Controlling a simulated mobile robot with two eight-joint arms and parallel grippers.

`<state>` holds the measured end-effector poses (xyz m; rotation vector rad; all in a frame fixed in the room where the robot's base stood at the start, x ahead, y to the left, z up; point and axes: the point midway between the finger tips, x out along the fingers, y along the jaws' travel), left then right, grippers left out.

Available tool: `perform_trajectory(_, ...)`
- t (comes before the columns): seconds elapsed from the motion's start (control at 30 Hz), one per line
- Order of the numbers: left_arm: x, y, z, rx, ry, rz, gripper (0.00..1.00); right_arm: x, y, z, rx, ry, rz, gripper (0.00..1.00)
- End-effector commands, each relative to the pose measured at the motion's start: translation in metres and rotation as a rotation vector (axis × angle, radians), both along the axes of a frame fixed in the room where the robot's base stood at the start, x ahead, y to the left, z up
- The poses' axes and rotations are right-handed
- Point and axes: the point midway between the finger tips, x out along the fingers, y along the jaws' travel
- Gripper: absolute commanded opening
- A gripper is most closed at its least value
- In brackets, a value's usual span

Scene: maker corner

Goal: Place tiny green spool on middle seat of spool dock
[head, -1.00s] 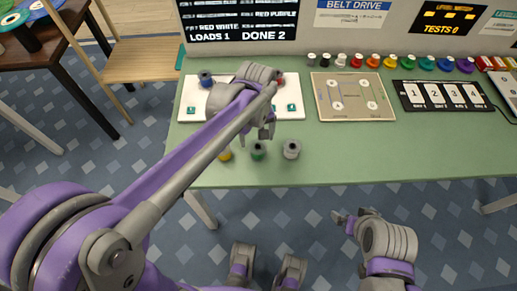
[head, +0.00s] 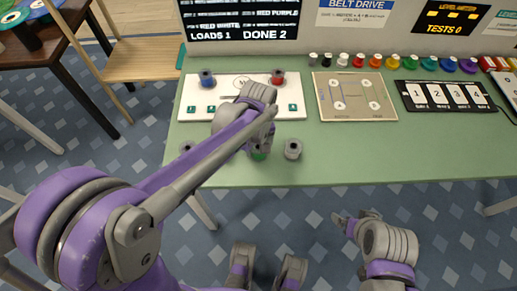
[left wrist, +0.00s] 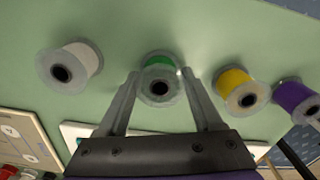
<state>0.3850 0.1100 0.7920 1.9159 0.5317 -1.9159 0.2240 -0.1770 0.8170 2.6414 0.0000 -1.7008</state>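The tiny green spool (head: 258,155) stands on the green table near its front edge, partly hidden by my left gripper (head: 264,143). In the left wrist view the green spool (left wrist: 160,62) lies between the two spread fingers of my left gripper (left wrist: 160,88), which is open around it. The spool dock (head: 210,118) is a white board behind it. A blue spool (head: 207,78) is on its left seat and a red spool (head: 278,77) on its right seat. The middle seat (head: 243,82) looks empty. My right gripper (head: 352,217) is open and empty in front of the table.
A grey spool (head: 293,149) stands right of the green one. The left wrist view shows a yellow spool (left wrist: 241,88) and a purple spool (left wrist: 296,100) on the other side. A beige board (head: 354,115) and a black numbered tray (head: 443,108) lie right of the dock.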

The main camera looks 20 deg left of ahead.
Motion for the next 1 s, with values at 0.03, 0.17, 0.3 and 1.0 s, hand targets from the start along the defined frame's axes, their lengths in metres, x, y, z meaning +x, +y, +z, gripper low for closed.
perform_trajectory(0.03, 0.0, 0.0, 0.0, 0.0, 0.0, 0.0, 0.37, 0.0, 0.0, 0.0, 0.0, 0.0, 0.0, 0.97)
perform_trajectory(0.17, 0.0, 0.0, 0.0, 0.0, 0.0, 0.0, 0.14, 0.0, 0.0, 0.0, 0.0, 0.0, 0.0, 0.97)
perform_trajectory(0.3, 0.0, 0.0, 0.0, 0.0, 0.0, 0.0, 0.1, 0.0, 0.0, 0.0, 0.0, 0.0, 0.0, 0.97)
perform_trajectory(1.0, 0.001, 0.0, 0.095, 0.0, 0.0, 0.001, 0.1, 0.001, 0.0, 0.018, 0.0, -0.006, 0.0, 0.97)
